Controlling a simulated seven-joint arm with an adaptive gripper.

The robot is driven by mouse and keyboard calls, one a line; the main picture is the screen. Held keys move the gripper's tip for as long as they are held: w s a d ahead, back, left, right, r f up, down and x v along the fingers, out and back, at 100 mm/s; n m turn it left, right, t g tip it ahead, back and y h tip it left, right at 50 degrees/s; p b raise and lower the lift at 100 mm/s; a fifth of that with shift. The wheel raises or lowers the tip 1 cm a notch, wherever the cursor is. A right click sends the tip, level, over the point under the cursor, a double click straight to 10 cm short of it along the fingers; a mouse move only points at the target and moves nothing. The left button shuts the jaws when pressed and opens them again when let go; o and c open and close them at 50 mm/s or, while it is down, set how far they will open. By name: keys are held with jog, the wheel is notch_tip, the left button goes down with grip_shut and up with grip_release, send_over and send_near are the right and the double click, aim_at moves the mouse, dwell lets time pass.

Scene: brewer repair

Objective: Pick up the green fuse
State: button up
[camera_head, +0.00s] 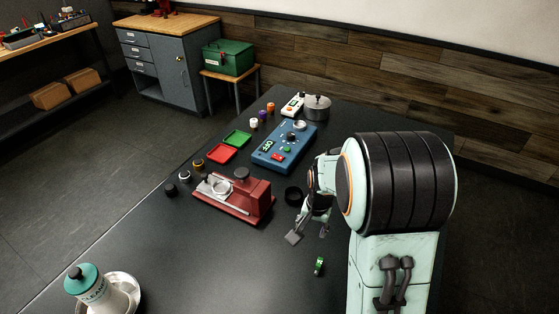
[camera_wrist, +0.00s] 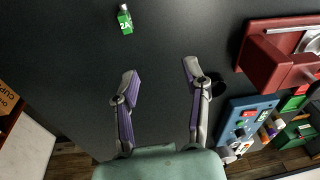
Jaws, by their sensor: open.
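The green fuse (camera_head: 319,266) is a small green cylinder-like piece on the dark table, in front of my gripper in the head view. In the wrist view the green fuse (camera_wrist: 125,20) is near the top, with a white "2A" mark on its side and a grey end. My gripper (camera_head: 308,234) is over the table, apart from the fuse. In the wrist view my gripper (camera_wrist: 160,75) is open with nothing between its fingers, and the fuse is beyond the left fingertip.
A red brewer-like device (camera_head: 233,197) stands left of my gripper. A black ring (camera_head: 293,194) lies beside it. A blue device (camera_head: 284,147), a green tray (camera_head: 237,138) and a red tray (camera_head: 222,154) are farther back. A white-and-teal bottle (camera_head: 88,287) stands front left. Table around the fuse is clear.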

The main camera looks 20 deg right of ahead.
jog(key=g, duration=0.2)
send_over(319, 263)
jog(key=shift+m, duration=0.4)
notch_tip(319, 263, down, 7)
jog(key=shift+r, duration=0.1)
notch_tip(319, 263, down, 6)
jog(key=shift+f, duration=0.2)
grip_shut()
